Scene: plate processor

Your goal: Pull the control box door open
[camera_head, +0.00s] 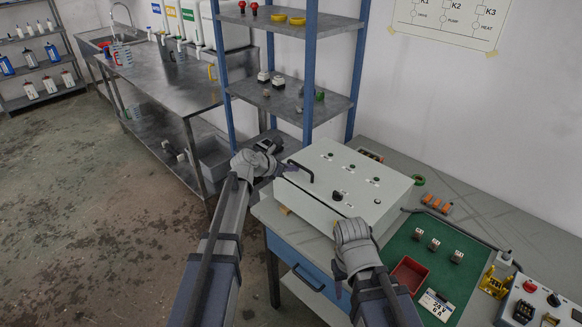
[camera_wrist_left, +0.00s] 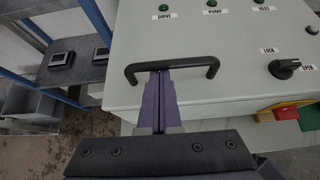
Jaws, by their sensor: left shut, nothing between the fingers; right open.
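The control box (camera_head: 352,181) is a pale grey case on the workbench, and its door lies shut on top. A black bar handle (camera_head: 301,171) is near the door's left edge; it also shows in the left wrist view (camera_wrist_left: 196,63). My left gripper (camera_head: 281,171) is at this handle. In the left wrist view, its purple fingers (camera_wrist_left: 160,88) are shut together, with their tips at the handle's bar; contact is unclear. A black knob (camera_wrist_left: 284,68) sits between LOCK and OPEN labels, its pointer toward OPEN. My right gripper (camera_head: 338,288) is open and empty in front of the box.
A green mat (camera_head: 431,258) with a red tray (camera_head: 409,274) and small parts lies right of the box. A blue-post shelf (camera_head: 309,70) stands behind. A blue drawer (camera_head: 305,280) is below the bench. Open floor is at left.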

